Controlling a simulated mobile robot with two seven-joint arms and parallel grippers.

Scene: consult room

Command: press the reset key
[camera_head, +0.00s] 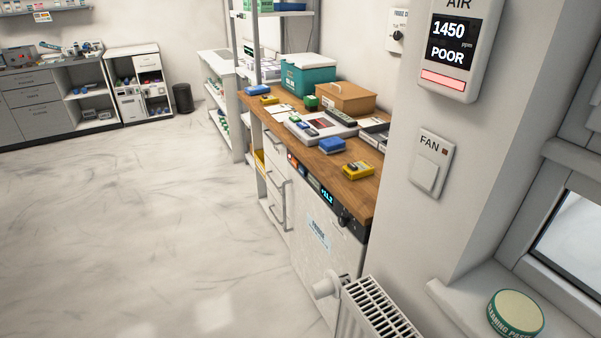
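No key marked reset can be read in this view. A white under-counter unit (318,235) has a dark control strip along its top edge. A lit cyan display (327,196) on the strip shows digits too small to read surely. A small red spot (291,158) and a dark round knob (343,219) also sit along this front. Neither of my grippers is in view.
A wall monitor (457,45) reads AIR 1450 POOR above a red bar. A FAN switch (428,174) is below it. A radiator (375,310) stands beside the unit. A round tin (515,313) sits on the windowsill. Boxes crowd the worktop. The floor (160,220) at left is clear.

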